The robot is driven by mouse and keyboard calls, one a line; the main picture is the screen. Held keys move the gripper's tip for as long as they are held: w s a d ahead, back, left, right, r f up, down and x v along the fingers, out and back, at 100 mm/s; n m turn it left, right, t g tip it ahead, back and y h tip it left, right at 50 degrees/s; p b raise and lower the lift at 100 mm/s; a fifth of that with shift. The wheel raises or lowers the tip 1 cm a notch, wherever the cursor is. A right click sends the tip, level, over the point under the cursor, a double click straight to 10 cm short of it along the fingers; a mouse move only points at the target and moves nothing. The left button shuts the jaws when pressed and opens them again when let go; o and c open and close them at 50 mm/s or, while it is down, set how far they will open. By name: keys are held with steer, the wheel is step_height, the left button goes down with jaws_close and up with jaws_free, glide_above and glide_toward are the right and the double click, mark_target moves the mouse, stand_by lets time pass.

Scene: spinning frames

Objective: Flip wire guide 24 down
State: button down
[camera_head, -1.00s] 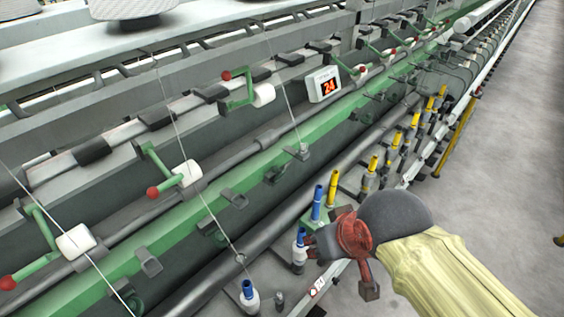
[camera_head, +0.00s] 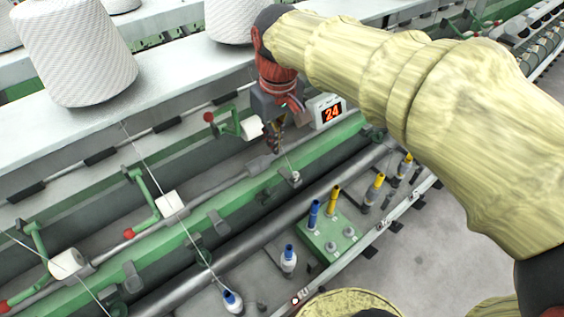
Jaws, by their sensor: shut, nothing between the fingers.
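Wire guide 24 (camera_head: 230,124) is a green bracket with a red ball at its upper left end and a white roller (camera_head: 252,128) at its right. Its red ball is raised, unlike the two guides to the lower left, whose red balls hang low. The display (camera_head: 331,112) reading 24 stands to the right of the guide. My gripper (camera_head: 274,146) points down between the roller and the display. It is shut and empty, with its tips close beside the roller; I cannot tell whether they touch.
Neighbouring wire guides (camera_head: 155,205) and (camera_head: 60,260) sit to the lower left. A green rail (camera_head: 170,245) runs below. Blue and yellow spindles (camera_head: 314,214) stand in front. Large white yarn cones (camera_head: 75,50) stand on the shelf behind. Thin threads cross the left side.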

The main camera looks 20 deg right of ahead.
steer(key=shift+n, duration=0.4)
steer(key=f, duration=0.6)
steer(key=w+f, duration=0.1)
steer(key=f, duration=0.5)
steer(key=w+f, duration=0.1)
steer(key=f, duration=0.5)
steer(key=shift+w+d+f, duration=0.1)
steer(key=shift+w+f, duration=0.15)
steer(key=shift+f, duration=0.15)
steer(key=shift+f, duration=0.1)
